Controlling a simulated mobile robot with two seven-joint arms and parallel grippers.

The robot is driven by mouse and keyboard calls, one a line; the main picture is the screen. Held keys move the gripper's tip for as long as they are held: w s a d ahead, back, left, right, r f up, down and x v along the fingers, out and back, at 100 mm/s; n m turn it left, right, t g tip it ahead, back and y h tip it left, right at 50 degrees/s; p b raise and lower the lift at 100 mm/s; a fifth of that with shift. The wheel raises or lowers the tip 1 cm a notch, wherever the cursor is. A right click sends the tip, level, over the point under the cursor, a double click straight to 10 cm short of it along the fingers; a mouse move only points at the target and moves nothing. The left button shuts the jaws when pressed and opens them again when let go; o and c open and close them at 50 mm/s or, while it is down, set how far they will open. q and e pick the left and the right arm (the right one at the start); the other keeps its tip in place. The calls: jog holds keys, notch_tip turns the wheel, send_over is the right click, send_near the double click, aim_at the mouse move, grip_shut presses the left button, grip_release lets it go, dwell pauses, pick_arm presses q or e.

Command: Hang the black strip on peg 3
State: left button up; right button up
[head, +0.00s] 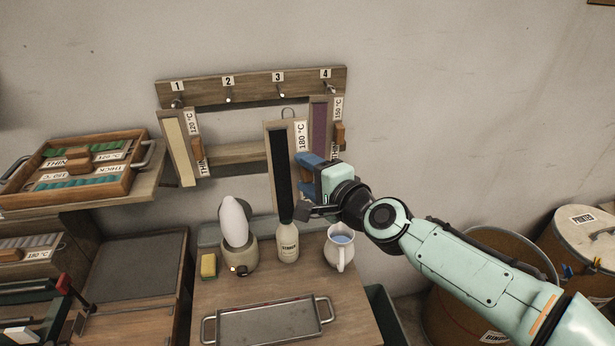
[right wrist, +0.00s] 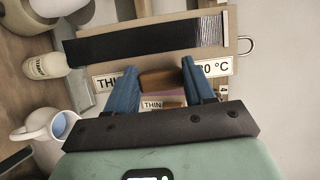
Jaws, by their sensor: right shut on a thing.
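The black strip (head: 282,165) is on a pale board with a "180 °C" label and a wire hook (head: 288,113) at its top. Peg 3 (head: 281,94) is bare on the wooden rail; the hook is below it and looks apart from it. My right gripper (head: 306,164) is shut on the strip's brown block and holds the board upright. In the right wrist view the blue fingers (right wrist: 160,78) lie on both sides of the block, and the black strip (right wrist: 140,40) lies beyond them. My left gripper is not in view.
A yellow strip (head: 175,148) hangs at peg 1 and a purple strip (head: 320,125) at peg 4, close right of the held board. Peg 2 (head: 228,97) is bare. A bottle (head: 287,244), white jug (head: 339,250) and metal tray (head: 268,322) stand on the bench below.

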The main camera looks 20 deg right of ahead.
jog(key=shift+w+d+f+b, duration=0.1)
jog(key=shift+w+b, duration=0.15)
jog(key=shift+w, duration=0.5)
jog(key=shift+w+d+f+b, duration=0.1)
jog(key=shift+w+b, duration=0.1)
jog(key=shift+w, duration=0.55)
jog(key=w+d+f+b, duration=0.1)
jog(key=w, duration=0.8)
jog(key=shift+w, duration=0.2)
jog(key=shift+d, duration=0.1)
jog(key=o, duration=1.4)
jog(key=shift+f, duration=0.1)
jog(key=shift+b, duration=0.3)
